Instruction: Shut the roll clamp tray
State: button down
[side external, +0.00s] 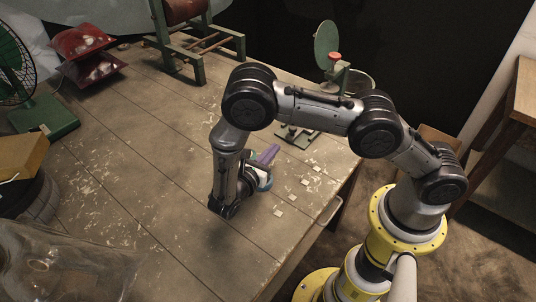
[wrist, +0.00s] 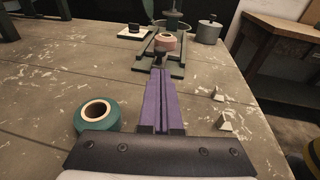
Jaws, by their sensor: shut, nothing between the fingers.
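My gripper (wrist: 160,74) reaches forward in the wrist view with its two purple fingers together and nothing between them. In the side view the purple fingers (side external: 268,154) are low over the table, pointing toward the green stand. The stand's dark green base (wrist: 143,66) lies just ahead of the fingertips, and a pinkish roll (wrist: 165,42) sits on it. I cannot tell whether the fingertips touch the stand. Which part is the roll clamp tray, and how far open it is, I cannot make out. My arm and gripper hide part of this area in the side view.
A teal roll (wrist: 97,112) stands left of my fingers on the table (wrist: 45,85). Small pale blocks (wrist: 224,121) lie to the right. A grey lidded pot (wrist: 208,31) stands behind.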

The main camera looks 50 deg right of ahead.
jog(key=x, duration=0.9)
jog(key=shift+d, duration=0.1)
jog(key=x, duration=0.4)
jog(key=s+r+x, duration=0.1)
jog(key=x, duration=0.4)
jog(key=s+r+x, duration=0.1)
jog(key=x, duration=0.3)
jog(key=shift+d, duration=0.5)
